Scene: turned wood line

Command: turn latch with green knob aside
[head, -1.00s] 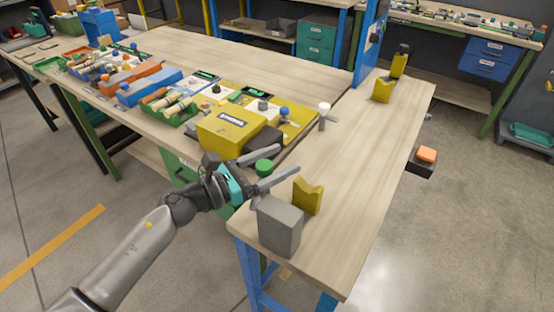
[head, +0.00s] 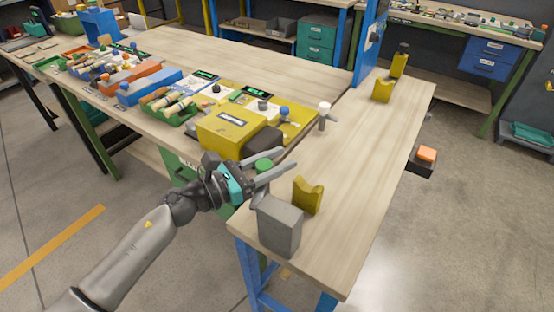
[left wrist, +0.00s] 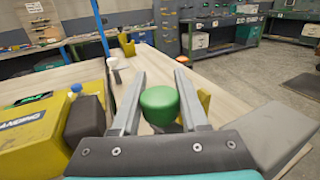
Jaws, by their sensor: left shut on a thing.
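The green knob (head: 264,165) of the latch sits near the corner of the bench, beside the yellow box. My left gripper (head: 280,166) reaches in from the left with its two fingers on either side of the knob. In the left wrist view the green knob (left wrist: 160,104) stands between the fingers, which are shut on it. The latch arm below the knob is mostly hidden by the gripper. My right gripper is in neither view.
A grey block (head: 279,226) and a yellow V-shaped support (head: 307,195) stand close to the right of the gripper. A yellow box (head: 230,130) and dark block (head: 263,142) lie behind it. A white-topped knob (head: 324,108) stands farther back.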

